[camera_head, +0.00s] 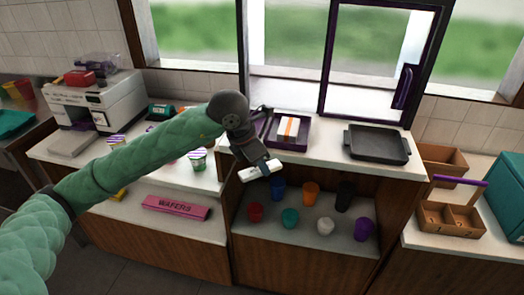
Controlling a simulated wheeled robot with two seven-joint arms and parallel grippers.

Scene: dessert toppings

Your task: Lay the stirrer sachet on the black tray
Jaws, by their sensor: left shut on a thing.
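My left gripper (263,161) hangs in front of the counter edge, near the middle of the picture. It is shut on a small white packet, which I take to be the stirrer sachet (256,172); the packet is tilted and held in the air. The gripper covers part of it. The black tray (377,145) lies flat on the upper counter to the right of the gripper, and it looks empty. My right gripper is not in view.
A dark purple tray (301,146) holding a white-and-orange box stands left of the black tray. Several coloured cups, one orange (311,193), stand on the shelf below. A pink wafers box (176,208) lies at left. A wooden caddy (450,219) stands at right.

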